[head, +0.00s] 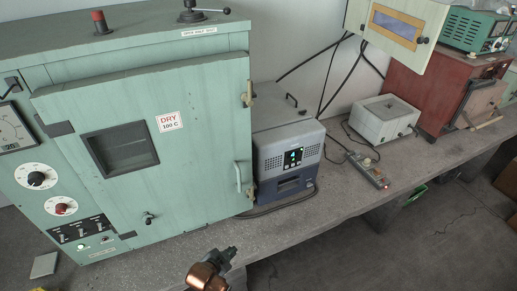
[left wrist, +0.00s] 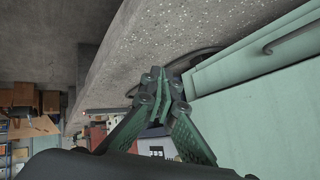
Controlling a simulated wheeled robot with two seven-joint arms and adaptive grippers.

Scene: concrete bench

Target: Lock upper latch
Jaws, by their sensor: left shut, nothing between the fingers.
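The green oven (head: 216,62) stands on the left of the bench, with its windowed door (head: 190,160) facing me. The upper latch (head: 248,93) is a small tan piece at the upper right edge of the door; I cannot tell whether it is engaged. A lower latch (head: 250,199) sits near the bottom of the same edge. A handle (head: 238,177) is on the door's lower right. My left gripper (head: 232,252) is in front of the bench, below and apart from the door. It is shut and empty; its closed fingers also show in the left wrist view (left wrist: 158,82).
A grey-blue boxy device (head: 288,155) stands close to the oven's right. Farther right are a power strip (head: 368,168), a pale box (head: 384,117) and a red cabinet (head: 428,90). Black cables hang behind. The space before the door is open.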

